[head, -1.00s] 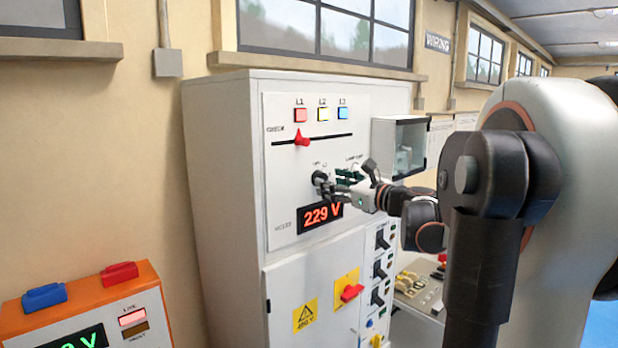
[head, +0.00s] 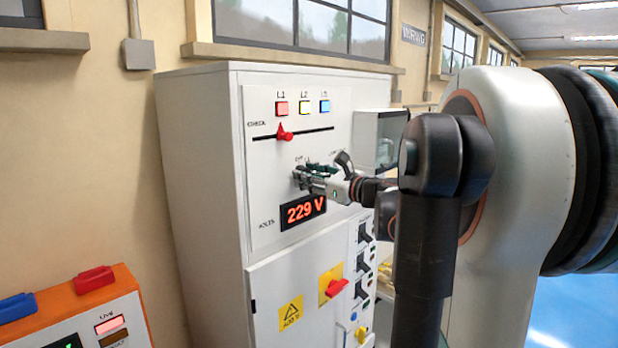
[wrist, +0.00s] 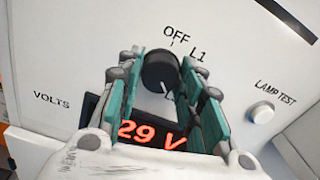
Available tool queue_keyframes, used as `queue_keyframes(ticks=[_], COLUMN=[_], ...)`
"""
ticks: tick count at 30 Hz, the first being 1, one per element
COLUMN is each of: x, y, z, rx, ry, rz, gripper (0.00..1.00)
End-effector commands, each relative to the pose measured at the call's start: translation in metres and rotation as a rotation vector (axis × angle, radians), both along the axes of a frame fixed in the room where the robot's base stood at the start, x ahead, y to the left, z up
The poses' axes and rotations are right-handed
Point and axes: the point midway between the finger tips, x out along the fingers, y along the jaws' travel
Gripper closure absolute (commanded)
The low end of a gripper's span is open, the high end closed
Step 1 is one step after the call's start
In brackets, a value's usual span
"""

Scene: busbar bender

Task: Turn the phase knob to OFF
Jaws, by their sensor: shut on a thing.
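The black round phase knob (wrist: 160,70) is on the white panel, under the printed OFF mark (wrist: 176,34). An L1 mark (wrist: 198,54) is right of OFF; a lower mark is partly hidden. A short white line shows low on the knob's face, pointing down and slightly right, away from OFF. My gripper (wrist: 163,66) is shut on the knob, one teal-padded finger on each side. In the head view my gripper (head: 302,180) reaches the panel from the right and covers most of the knob.
The red-lit voltage display (head: 303,210) reads 229 V just below the knob. A red slider (head: 284,132) labelled CHECK sits above. The LAMP TEST button (wrist: 262,112) is to the right. A red switch (head: 337,287) and several black handles are lower on the cabinet.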

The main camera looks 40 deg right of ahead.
Motion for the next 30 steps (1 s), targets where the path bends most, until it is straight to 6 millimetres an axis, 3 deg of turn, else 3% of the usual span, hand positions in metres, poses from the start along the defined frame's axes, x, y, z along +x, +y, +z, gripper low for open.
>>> queue_keyframes(ticks=[11, 30], x=[-0.0002, -0.0001], y=[0.0002, 0.0], z=[-0.0016, -0.0014], rx=[-0.18, -0.78], ry=[-0.015, -0.061], rz=[0.0, 0.0], gripper=[0.9, 0.9])
